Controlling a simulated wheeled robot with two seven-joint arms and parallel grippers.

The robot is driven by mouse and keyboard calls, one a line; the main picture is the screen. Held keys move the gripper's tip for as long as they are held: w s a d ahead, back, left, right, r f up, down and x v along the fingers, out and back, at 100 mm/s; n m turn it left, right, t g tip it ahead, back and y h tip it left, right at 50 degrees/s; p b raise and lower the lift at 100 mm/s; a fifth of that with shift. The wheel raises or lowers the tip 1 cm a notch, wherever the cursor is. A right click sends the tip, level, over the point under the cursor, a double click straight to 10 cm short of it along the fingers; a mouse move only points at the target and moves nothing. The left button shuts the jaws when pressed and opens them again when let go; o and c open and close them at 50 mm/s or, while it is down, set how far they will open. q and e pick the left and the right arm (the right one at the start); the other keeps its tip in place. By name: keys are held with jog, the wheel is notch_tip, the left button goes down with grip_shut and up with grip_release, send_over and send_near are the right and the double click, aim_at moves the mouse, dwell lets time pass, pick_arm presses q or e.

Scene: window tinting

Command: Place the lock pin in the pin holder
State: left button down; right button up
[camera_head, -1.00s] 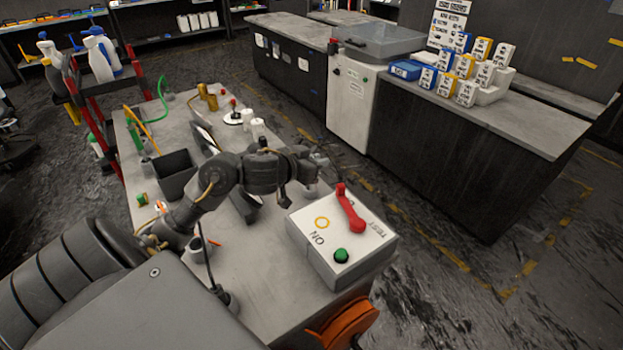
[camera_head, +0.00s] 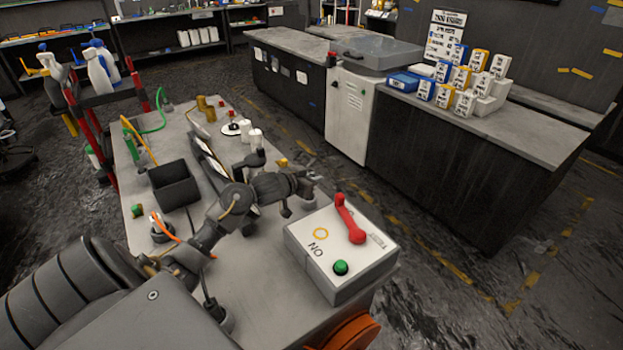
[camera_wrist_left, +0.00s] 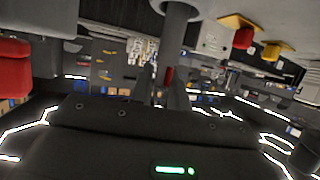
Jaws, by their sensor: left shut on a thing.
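My left gripper (camera_head: 306,183) is at the right edge of the workbench (camera_head: 262,270), just behind the white switch box. It is small and dark in the head view. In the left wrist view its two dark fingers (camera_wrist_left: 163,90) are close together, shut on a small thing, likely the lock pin. The pin's shape cannot be made out, as the fingers and the dark background hide it. I cannot tell for certain which item is the pin holder. My right gripper is not in view.
The white switch box (camera_head: 310,262) has a red lever (camera_head: 350,220) and a green button (camera_head: 341,267). A counter (camera_head: 480,125) with small boxes lies beyond a floor gap.

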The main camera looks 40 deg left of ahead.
pick_arm(q)
jog(key=shift+f, duration=0.25)
jog(key=c, duration=1.3)
grip_release()
jog(key=shift+c, duration=0.2)
jog(key=v, duration=1.2)
